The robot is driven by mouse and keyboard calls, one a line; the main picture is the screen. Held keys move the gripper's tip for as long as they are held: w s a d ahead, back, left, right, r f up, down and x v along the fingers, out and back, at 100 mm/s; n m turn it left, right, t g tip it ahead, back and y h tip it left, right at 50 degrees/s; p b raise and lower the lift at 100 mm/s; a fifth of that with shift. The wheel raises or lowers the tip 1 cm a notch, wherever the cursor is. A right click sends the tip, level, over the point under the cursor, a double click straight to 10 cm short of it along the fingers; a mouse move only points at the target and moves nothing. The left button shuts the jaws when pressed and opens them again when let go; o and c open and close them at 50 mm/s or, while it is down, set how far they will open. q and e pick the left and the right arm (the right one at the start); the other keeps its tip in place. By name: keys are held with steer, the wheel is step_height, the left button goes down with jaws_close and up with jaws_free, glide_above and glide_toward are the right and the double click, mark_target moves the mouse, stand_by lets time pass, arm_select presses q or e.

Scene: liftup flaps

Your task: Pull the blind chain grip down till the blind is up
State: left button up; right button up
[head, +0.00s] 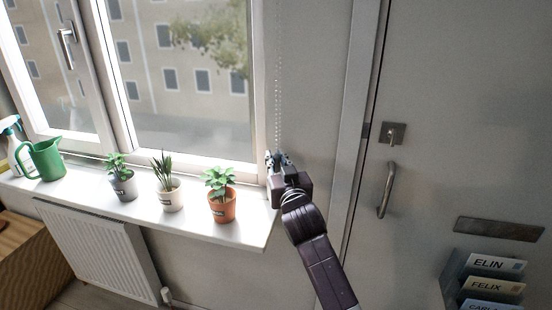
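The blind chain (279,85) is a thin pale beaded loop that hangs along the wall just right of the window. Its lower end runs down to my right gripper (279,158). The gripper points up, with its fingertips at the chain's lower end, beside the right end of the sill. The chain grip cannot be made out; the fingers may hide it. I cannot tell whether the fingers are closed on it. The blind itself is not visible, and the visible window glass (180,75) is uncovered. My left gripper is out of view.
The white sill (245,228) holds a green watering can (45,160), a spray bottle (14,145) and three potted plants, the nearest in an orange pot (222,206). A radiator (100,250) is below. A door with a handle (387,190) stands to the right.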

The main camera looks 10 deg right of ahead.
steer(key=o, duration=0.5)
steer(key=shift+f, duration=0.4)
steer(key=shift+c, duration=0.2)
steer(key=shift+r, duration=0.2)
steer(key=s, duration=1.2)
steer(key=shift+d, duration=0.45)
steer(key=shift+f, duration=0.1)
